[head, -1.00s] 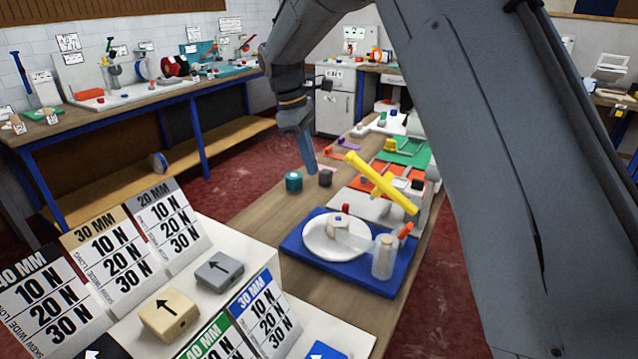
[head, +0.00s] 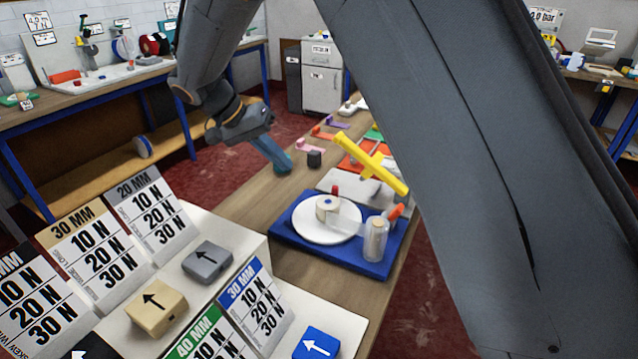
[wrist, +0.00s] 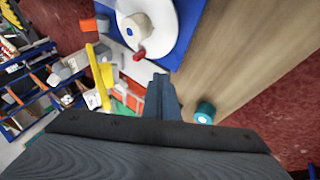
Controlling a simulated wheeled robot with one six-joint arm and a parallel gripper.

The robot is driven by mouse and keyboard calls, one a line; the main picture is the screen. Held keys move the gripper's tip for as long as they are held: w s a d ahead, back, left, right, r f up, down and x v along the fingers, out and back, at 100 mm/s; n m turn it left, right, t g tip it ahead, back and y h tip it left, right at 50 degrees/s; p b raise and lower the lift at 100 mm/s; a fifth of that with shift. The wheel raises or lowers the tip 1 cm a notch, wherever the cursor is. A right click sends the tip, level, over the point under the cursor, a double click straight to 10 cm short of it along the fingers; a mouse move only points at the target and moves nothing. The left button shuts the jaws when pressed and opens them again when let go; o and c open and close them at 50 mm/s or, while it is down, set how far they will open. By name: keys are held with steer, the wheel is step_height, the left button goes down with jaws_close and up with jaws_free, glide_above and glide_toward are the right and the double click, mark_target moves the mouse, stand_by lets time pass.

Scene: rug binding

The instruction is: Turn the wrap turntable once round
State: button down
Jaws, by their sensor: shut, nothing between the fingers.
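The wrap turntable is a white round disc (head: 308,233) on a blue base board (head: 350,262). A pale roll-like block (head: 327,208) stands on it, and a red peg (head: 335,190) rises near its far edge. In the wrist view the disc (wrist: 182,22) is at the top, with the red peg (wrist: 139,56) at its rim. My gripper (head: 282,164) is shut and empty, beyond and left of the turntable and apart from it. Its closed fingers (wrist: 161,88) show in the wrist view just below the disc.
A clear cylinder (head: 375,242) stands at the board's right, near a yellow bar (head: 370,165). A dark cylinder (head: 314,158) is close to my gripper. A teal cylinder (wrist: 205,112) shows in the wrist view. Sign cards and arrow blocks fill the front left.

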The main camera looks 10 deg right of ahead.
steer(key=m, duration=0.1)
steer(key=p, duration=0.3)
glide_toward(314, 198)
steer(key=w+d+f, duration=0.2)
steer(key=d+f, duration=0.1)
steer(key=shift+w+d+f, duration=0.1)
steer(key=shift+d+f, duration=0.1)
steer(key=shift+d, duration=0.05)
steer(key=shift+s+d+r+p, duration=0.1)
steer(key=shift+s+d+p, duration=0.2)
steer(key=shift+d, duration=0.25)
steer(key=shift+s+d+p, duration=0.2)
steer(key=shift+d+p, duration=0.2)
steer(key=shift+d, duration=0.15)
steer(key=shift+s+d+p, duration=0.2)
steer(key=shift+d+p, duration=0.1)
steer(key=shift+d, duration=0.4)
steer(key=shift+a, duration=0.1)
steer(key=shift+d+m+b, duration=0.4)
steer(key=shift+m+b, duration=0.15)
steer(key=shift+m, duration=0.25)
